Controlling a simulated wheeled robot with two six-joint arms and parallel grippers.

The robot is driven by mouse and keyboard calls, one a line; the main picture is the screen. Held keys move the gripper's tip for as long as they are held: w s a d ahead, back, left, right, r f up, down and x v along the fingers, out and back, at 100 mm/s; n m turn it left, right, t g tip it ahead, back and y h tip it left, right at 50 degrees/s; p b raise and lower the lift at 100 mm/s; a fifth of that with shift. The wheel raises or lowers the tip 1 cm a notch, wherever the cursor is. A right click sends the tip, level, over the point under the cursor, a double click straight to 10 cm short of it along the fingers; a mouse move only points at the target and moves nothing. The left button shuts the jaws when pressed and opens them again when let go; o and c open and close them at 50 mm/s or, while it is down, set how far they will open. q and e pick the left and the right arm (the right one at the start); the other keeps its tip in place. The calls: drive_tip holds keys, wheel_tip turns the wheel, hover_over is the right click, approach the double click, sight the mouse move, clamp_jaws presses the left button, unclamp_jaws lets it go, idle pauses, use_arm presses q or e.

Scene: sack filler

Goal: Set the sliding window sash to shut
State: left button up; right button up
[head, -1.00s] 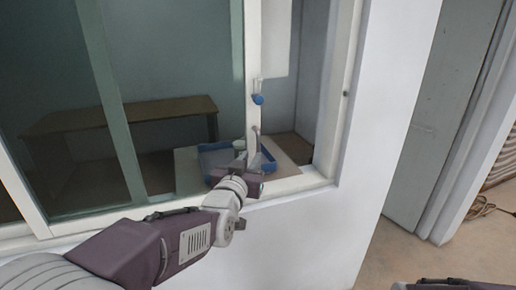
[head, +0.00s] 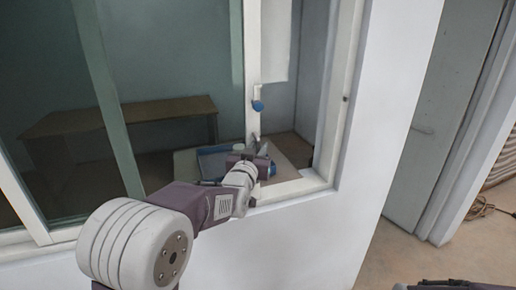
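The sliding window sash (head: 252,60) has a pale frame, and its right edge stands apart from the right jamb (head: 335,95), leaving an open gap. My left gripper (head: 262,150) is at the lower part of the sash edge, below the blue knob and above the sill. My own wrist covers much of it, and I cannot tell whether the fingers touch the sash or are open. My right gripper is out of view; only a dark part of mine shows at the lower right.
Behind the glass are a brown bench (head: 120,118) and a blue tray (head: 212,160) on a light board. The sill (head: 290,188) runs under the opening. A grey door (head: 435,120) stands to the right, with coiled cable (head: 482,208) on the floor.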

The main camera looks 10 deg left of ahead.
use_arm(q)
clamp_jaws()
idle(1.3)
